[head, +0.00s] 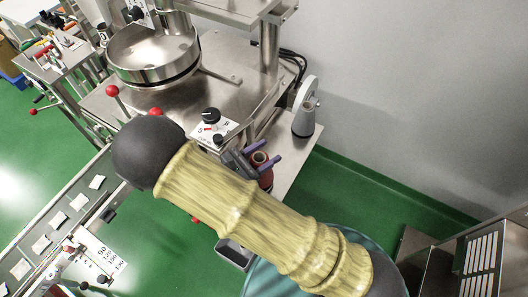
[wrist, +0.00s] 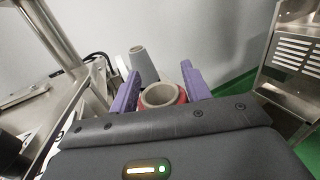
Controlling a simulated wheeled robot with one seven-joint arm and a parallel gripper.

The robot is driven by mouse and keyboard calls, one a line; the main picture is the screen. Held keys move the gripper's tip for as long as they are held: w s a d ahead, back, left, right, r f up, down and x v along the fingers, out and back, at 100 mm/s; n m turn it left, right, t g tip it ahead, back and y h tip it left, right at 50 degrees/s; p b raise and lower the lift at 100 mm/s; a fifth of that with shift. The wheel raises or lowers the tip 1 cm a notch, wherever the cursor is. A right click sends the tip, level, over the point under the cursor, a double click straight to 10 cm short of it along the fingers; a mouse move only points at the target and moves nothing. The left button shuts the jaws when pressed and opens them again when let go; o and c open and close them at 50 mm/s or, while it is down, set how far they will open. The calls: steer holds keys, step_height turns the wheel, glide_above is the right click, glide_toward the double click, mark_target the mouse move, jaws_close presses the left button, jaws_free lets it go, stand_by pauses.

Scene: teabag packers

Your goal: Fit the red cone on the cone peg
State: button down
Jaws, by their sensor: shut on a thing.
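My gripper (head: 263,157) is shut on the red cone (head: 266,178), with its purple fingers on either side. In the wrist view, the cone (wrist: 182,98) shows a round, pale grey open top between the fingers (wrist: 161,86). Its lower part is hidden there by the gripper body. A grey tapered post (head: 303,121) stands at the right end of the steel bench, beyond the held cone, apart from it. It also shows in the wrist view (wrist: 144,64), behind the left finger. It looks like the cone peg, but I cannot tell for sure.
The steel bench (head: 226,72) carries a round steel bowl (head: 152,49) and a control panel with a black knob (head: 211,115) close to the gripper. A grey wall (head: 400,90) stands behind. A louvred metal cabinet (head: 482,262) is at the right. Green floor is clear between.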

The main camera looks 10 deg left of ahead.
steer(key=shift+f+b, duration=0.6)
steer(key=shift+f, duration=0.35)
steer(key=c, duration=0.6)
jaws_free()
steer(key=b+v, duration=0.5)
steer(key=v, duration=1.2)
steer(key=shift+s+a+r, duration=0.2)
